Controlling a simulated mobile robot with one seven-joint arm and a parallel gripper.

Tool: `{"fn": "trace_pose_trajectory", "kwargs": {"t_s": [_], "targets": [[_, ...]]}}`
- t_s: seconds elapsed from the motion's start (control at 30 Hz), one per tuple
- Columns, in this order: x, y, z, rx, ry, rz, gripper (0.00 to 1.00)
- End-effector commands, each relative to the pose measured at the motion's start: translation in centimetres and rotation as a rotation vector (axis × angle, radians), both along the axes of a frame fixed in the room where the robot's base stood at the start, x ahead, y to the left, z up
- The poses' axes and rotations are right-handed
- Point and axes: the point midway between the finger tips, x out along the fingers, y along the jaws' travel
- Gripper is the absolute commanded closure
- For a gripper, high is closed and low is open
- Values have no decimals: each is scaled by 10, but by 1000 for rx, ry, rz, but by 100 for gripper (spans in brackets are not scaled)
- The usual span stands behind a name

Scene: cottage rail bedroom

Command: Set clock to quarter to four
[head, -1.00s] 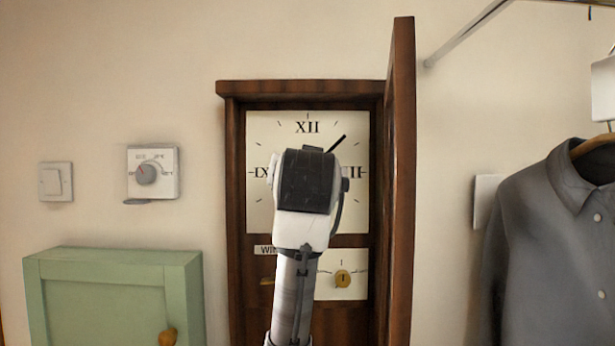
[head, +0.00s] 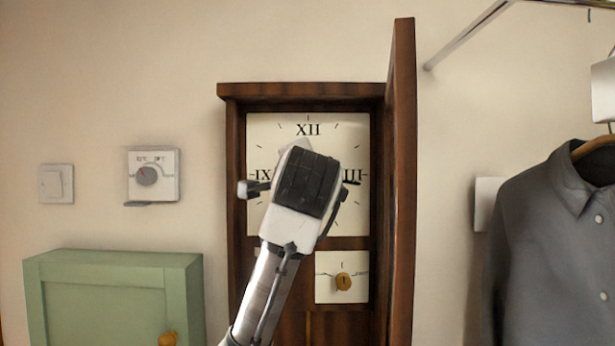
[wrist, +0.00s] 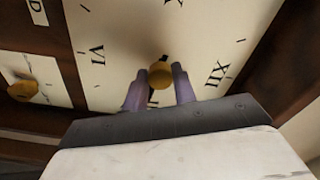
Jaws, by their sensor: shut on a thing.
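The clock (head: 231,200) is a dark wooden case with a cream face (head: 270,140) and Roman numerals. Its door (head: 403,180) stands open on the right. In the wrist view, my gripper (wrist: 160,74) is shut on the brass knob (wrist: 160,77) at the face's centre, one finger on each side. Short dark pieces of a hand show above and below the knob. In the head view, a thin dark tip (head: 352,182) shows just below III, seemingly a hand. My wrist hides the face's middle and most of the hands.
A small lower dial with a brass knob (head: 343,282) sits below the face. The open door edge stands close to the right of my wrist. A thermostat (head: 153,174), a light switch (head: 56,184) and a green cabinet (head: 115,265) are left. A grey shirt (head: 560,240) hangs right.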

Motion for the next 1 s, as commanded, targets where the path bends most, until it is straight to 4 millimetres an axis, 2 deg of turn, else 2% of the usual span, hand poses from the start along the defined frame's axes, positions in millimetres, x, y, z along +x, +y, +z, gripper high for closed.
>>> {"fn": "trace_pose_trajectory", "kwargs": {"t_s": [1.0], "targets": [[-1, -1, 1, 967, 0, -1, 96]]}}
